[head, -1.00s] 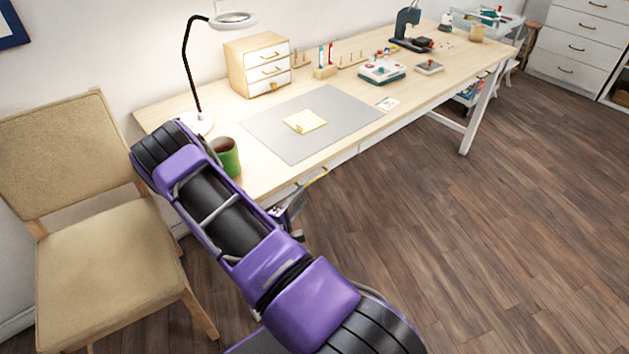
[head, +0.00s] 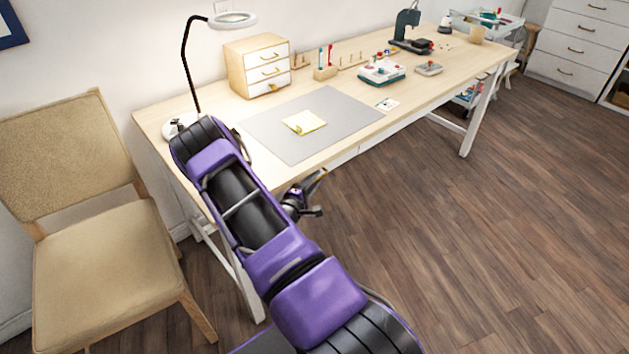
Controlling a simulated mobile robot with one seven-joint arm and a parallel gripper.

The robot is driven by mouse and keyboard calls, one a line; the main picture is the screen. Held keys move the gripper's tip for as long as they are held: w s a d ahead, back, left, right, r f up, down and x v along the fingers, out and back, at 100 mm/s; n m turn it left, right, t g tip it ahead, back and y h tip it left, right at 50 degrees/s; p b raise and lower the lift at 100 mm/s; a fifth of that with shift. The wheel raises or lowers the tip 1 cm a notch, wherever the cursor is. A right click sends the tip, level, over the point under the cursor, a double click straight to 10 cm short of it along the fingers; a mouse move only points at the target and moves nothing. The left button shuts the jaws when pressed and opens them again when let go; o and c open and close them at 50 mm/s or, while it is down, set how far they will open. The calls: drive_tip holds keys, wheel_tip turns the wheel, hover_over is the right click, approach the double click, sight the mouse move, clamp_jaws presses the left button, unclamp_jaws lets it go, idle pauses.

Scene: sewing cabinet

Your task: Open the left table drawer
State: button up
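The work table (head: 440,95) has a pale wood top, and a strip of white drawer front (head: 343,160) shows under its front edge. The left part of this front is mostly hidden by my arm and the overhanging top, so I cannot tell how far the left drawer is out. My gripper (head: 316,194) is small in the head view, just in front of and below the table's front edge. A tan strip shows beside its upper finger; I cannot tell whether it is a drawer handle. I see nothing clearly held, and the finger gap is unclear.
A beige chair (head: 105,245) stands left of the table. A black lamp (head: 188,65), a small drawer box (head: 240,75) and a grey mat (head: 345,108) with yellow notes (head: 303,122) are on top. The floor (head: 470,250) to the right is clear.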

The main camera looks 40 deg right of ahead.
clamp_jaws()
idle(1.2)
